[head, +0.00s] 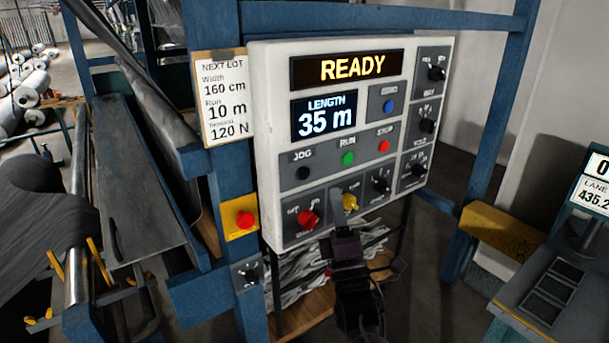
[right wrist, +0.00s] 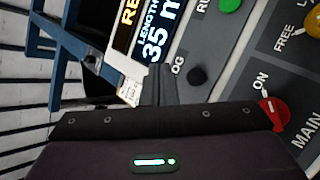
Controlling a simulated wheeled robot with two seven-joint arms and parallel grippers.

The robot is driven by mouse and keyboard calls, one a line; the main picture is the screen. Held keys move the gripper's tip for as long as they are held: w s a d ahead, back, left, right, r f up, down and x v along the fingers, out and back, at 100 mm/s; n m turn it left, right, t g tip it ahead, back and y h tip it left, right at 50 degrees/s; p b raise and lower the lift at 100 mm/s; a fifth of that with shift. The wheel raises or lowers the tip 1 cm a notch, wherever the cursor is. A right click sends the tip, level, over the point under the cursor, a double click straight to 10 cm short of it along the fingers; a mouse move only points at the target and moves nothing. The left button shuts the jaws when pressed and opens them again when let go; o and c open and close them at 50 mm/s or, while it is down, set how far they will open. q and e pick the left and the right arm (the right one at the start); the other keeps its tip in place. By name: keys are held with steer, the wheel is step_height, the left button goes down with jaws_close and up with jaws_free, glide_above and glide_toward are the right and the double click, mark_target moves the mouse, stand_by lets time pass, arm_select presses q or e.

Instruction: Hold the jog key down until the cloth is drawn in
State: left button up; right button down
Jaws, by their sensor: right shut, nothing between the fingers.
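The jog key (head: 303,173) is a small round black button under the JOG label on the white control panel (head: 265,130). It also shows in the right wrist view (right wrist: 197,76), just right of my fingertips. My right gripper (head: 338,203) is shut and empty, in front of the panel's lower part, below and right of the jog key in the head view. No contact with the key shows. The display (head: 352,67) reads READY and the length screen (head: 325,113) reads 35 m. Dark grey cloth (head: 35,235) lies over a roll at the left. My left gripper is not in view.
Close to my fingers are a red MAIN knob (head: 308,219) and a yellow knob (head: 350,202). Green RUN (head: 348,158) and red STOP (head: 384,146) buttons sit right of the jog key. A red button on a yellow plate (head: 240,218) and blue frame posts flank the panel.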

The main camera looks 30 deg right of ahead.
steer(key=b, duration=0.1)
glide_toward(306, 167)
steer(key=shift+y, duration=0.3)
steer(key=w+r, duration=0.1)
steer(key=w+d+r, duration=0.1)
steer(key=r, duration=0.2)
steer(key=shift+w+d, duration=0.4)
steer(key=shift+w, duration=0.1)
stand_by(1.1)
steer(key=shift+w, duration=0.3)
steer(key=shift+w+a, duration=0.1)
steer(key=shift+w, duration=0.3)
stand_by(4.6)
